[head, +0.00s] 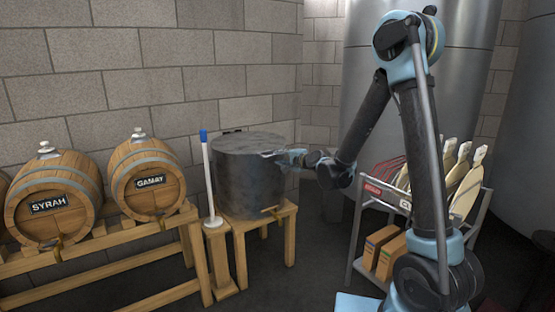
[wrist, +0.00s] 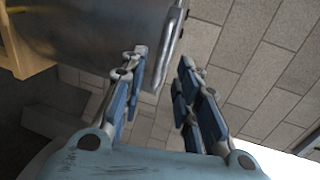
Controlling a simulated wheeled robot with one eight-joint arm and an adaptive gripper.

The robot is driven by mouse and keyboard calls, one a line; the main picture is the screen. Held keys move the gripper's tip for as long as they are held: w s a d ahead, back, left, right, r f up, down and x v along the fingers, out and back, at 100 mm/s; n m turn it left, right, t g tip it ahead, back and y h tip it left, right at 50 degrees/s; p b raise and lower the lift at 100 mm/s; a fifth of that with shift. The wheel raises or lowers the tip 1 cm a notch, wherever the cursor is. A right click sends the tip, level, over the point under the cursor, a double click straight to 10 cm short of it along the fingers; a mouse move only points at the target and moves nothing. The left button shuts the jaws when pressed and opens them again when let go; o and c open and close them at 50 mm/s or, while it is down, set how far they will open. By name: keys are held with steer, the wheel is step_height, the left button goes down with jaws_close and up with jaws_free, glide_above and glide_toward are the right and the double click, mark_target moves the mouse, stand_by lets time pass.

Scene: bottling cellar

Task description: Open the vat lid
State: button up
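The vat (head: 248,185) is a dark grey metal cylinder on a wooden stand, left of my arm in the head view. Its flat round lid (head: 245,143) lies level on top. My gripper (head: 275,154) is at the vat's upper right rim. In the wrist view the vat wall (wrist: 90,25) fills the upper left. A shiny metal edge or bar (wrist: 171,45) at the lid reaches between the tips of my gripper (wrist: 162,60). The two blue-padded fingers stand apart, with a gap beside the bar. I cannot tell whether either finger touches it.
A white post with a blue top (head: 207,175) stands just left of the vat. Barrels marked SYRAH (head: 55,200) and GAMAY (head: 148,180) rest on a wooden rack further left. A metal cart (head: 356,235) with boxes stands right. A block wall (head: 200,60) is behind.

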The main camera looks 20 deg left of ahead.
steer(key=shift+x, duration=4)
